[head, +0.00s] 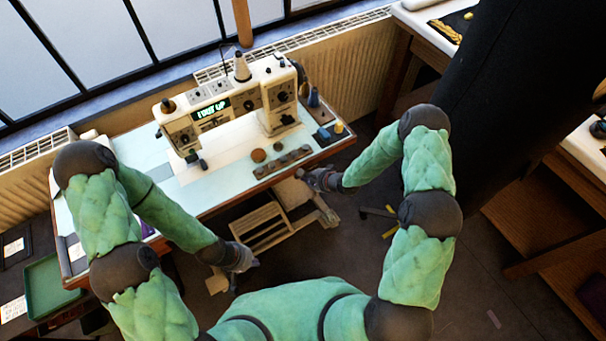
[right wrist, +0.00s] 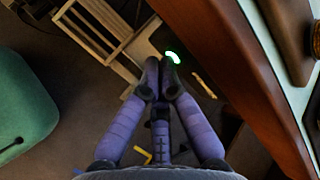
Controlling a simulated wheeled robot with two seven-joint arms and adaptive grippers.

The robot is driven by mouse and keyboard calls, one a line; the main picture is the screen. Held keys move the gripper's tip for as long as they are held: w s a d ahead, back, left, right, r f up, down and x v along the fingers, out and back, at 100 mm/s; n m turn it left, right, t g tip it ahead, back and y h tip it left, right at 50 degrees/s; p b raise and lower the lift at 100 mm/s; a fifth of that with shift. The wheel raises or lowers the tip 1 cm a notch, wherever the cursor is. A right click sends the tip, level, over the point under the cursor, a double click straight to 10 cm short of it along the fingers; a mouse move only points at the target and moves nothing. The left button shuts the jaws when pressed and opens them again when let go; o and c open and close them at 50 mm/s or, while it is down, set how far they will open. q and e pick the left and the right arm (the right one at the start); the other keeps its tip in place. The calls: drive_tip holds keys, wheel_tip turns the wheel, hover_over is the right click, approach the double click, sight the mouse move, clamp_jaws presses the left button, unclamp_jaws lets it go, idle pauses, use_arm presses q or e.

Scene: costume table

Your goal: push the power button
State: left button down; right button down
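A white sewing machine (head: 235,98) stands on a pale blue table top (head: 140,152). Its front has a lit green display (head: 212,108), knobs and small controls. I cannot tell for sure which part is the power button. A small glowing green-white arc (right wrist: 173,57) shows just past my right fingertips in the right wrist view; its nature is unclear. My right gripper (head: 306,178) is beside the table's front right edge; in the right wrist view (right wrist: 160,66) its fingers are together and nothing shows between them. My left gripper (head: 251,263) hangs in front of the table, fingers too small to read.
A wooden frame (head: 262,228) stands on the floor below the table; it also shows in the right wrist view (right wrist: 92,25). Brown round and block pieces lie before the machine. A green tray (head: 50,288) is at the lower left. The table edge (right wrist: 225,60) is close to my right gripper.

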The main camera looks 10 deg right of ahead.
idle(0.3)
drive_tip(key=shift+s+d, duration=0.3)
drive_tip(key=shift+s, duration=0.5)
drive_tip(key=s+d+p, duration=0.1)
drive_tip(key=s+d, duration=0.1)
drive_tip(key=s, duration=0.3)
drive_tip(key=shift+s+p, duration=0.3)
drive_tip(key=shift+s, duration=0.05)
idle(1.4)
